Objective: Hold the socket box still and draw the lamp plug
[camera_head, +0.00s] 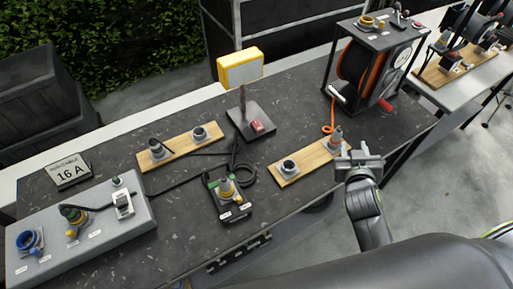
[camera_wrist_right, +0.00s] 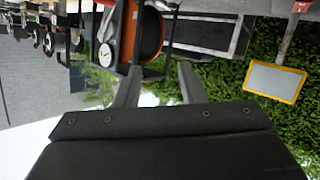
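The black socket box (camera_head: 234,215) with a green label stands near the table's front edge in the head view. A plug with a yellow ring (camera_head: 226,188) sits upright in it, and a black cable coils beside it. It appears to be the lamp plug, though the cable's path is partly unclear. The lamp (camera_head: 240,68) has a yellow frame on a dark base with a red switch; its head also shows in the right wrist view (camera_wrist_right: 275,81). My right gripper (camera_head: 358,157) is beside the right wooden board, well right of the box. In the right wrist view its fingers (camera_wrist_right: 158,86) are apart and empty. My left gripper is out of view.
The right wooden board (camera_head: 308,162) holds a socket and a plug (camera_head: 337,135) close to my right gripper. A cable reel (camera_head: 372,65) stands behind. A grey panel (camera_head: 110,230) with blue and yellow connectors fills the left. Another wooden board (camera_head: 180,145) lies behind the box.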

